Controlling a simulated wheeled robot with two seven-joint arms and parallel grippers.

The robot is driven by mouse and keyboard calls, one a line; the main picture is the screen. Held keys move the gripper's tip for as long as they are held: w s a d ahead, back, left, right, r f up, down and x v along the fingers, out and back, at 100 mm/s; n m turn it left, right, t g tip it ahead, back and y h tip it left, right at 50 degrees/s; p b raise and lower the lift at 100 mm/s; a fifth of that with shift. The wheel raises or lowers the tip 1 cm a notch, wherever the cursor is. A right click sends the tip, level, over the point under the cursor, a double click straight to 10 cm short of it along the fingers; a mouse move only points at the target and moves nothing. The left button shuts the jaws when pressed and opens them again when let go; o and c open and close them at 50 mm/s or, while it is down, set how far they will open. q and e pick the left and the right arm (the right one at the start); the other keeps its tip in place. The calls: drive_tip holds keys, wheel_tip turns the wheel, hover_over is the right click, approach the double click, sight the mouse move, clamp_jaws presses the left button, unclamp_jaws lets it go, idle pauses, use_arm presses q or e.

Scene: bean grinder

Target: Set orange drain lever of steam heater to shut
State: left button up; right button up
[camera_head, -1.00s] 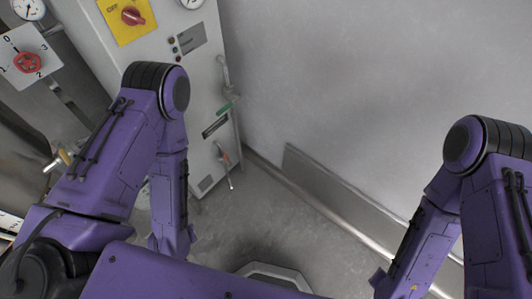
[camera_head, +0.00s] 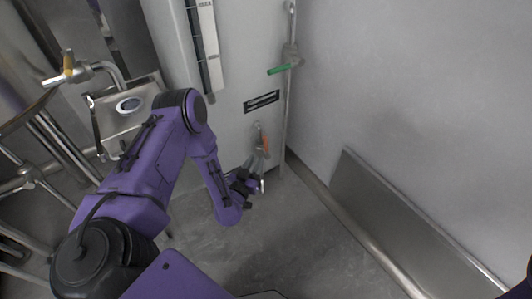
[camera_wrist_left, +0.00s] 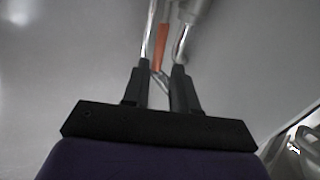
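The orange drain lever (camera_head: 265,144) is on the lower right of the grey steam heater cabinet (camera_head: 245,50), beside a small metal valve pipe. In the left wrist view the orange lever (camera_wrist_left: 160,48) hangs upright, just beyond the fingers and roughly in line with the gap between them. My left gripper (camera_head: 254,183) is at the lower end of the drain valve. In the left wrist view its two black fingers (camera_wrist_left: 160,85) stand apart, with a metal part showing between the tips. I cannot tell whether they touch it. My right gripper is not in view.
A green-handled valve (camera_head: 280,69) sits on a thin pipe above the orange lever. A wall with a metal skirting panel (camera_head: 400,220) is close on the right. A metal sink and pipes (camera_head: 125,105) stand at the left. Grey floor (camera_head: 290,235) is free below.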

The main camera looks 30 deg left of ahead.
sight(265, 146)
use_arm(q)
drive_tip(key=w+b, duration=0.1)
drive_tip(key=w, duration=0.2)
drive_tip(key=w+a, duration=0.1)
drive_tip(key=w, duration=0.2)
drive_tip(key=w+a+b, duration=0.1)
drive_tip(key=w, duration=0.2)
drive_tip(key=shift+w+r+b, duration=0.1)
drive_tip(key=shift+w+b, duration=0.2)
drive_tip(key=shift+w, duration=0.05)
clamp_jaws()
